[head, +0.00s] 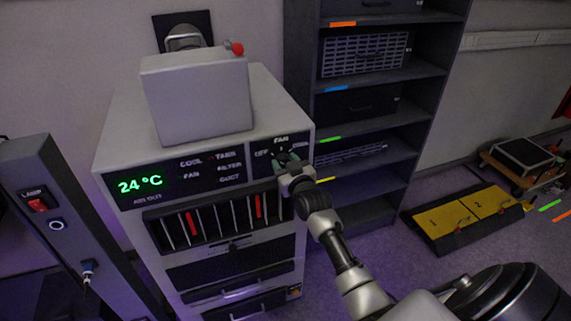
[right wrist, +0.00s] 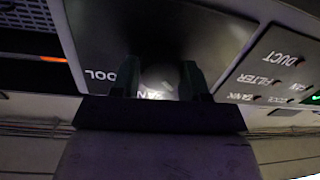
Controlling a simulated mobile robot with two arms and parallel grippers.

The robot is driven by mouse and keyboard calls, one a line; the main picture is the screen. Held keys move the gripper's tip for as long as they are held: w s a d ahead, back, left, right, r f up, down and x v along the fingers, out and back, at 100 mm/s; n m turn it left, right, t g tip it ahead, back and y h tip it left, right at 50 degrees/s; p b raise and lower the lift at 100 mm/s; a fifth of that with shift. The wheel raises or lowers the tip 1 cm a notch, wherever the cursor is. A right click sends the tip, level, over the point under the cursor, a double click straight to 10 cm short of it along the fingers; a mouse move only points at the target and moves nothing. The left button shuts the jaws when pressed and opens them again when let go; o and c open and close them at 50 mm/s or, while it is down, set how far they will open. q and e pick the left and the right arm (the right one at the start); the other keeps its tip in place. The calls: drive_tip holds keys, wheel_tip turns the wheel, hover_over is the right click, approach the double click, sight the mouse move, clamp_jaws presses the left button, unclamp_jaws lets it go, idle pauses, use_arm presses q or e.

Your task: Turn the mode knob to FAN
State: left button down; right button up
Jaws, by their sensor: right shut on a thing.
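The mode knob (right wrist: 158,76) is a dark round knob on the black panel (head: 263,163) at the upper right of the grey cabinet's front. In the head view FAN is printed above it and OFF at its left; my gripper mostly hides it. My right gripper (head: 283,160) is at the panel, with its fingers shut on the knob. In the right wrist view, which is upside down, the two dark fingers (right wrist: 160,80) stand on either side of the knob. FAN is partly covered there and COOL is at the left. I cannot tell the pointer's direction. My left gripper is not in view.
The cabinet (head: 125,165) shows a green 24 °C display (head: 140,184), with slots and drawers below. A grey box (head: 197,95) with a red knob stands on top. A dark shelf rack (head: 428,120) is close at the right. A post with a lamp switch (head: 38,204) stands left.

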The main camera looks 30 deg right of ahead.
drive_tip(key=shift+f+m, duration=0.1)
drive_tip(key=shift+m, duration=4.5)
drive_tip(key=o, duration=0.9)
drive_tip(key=shift+d, duration=0.1)
drive_tip(key=shift+s, duration=0.1)
drive_tip(key=shift+s+a+f+b, duration=0.1)
drive_tip(key=shift+s+a+b, duration=0.25)
drive_tip(key=shift+s, duration=1.4)
drive_tip(key=shift+s+a+f+b, duration=0.1)
drive_tip(key=shift+s+a+b, duration=0.3)
drive_tip(key=shift+s, duration=1.3)
drive_tip(key=shift+s+a+f+b, duration=0.1)
drive_tip(key=shift+s+a+b, duration=0.25)
drive_tip(key=shift+s, duration=1.4)
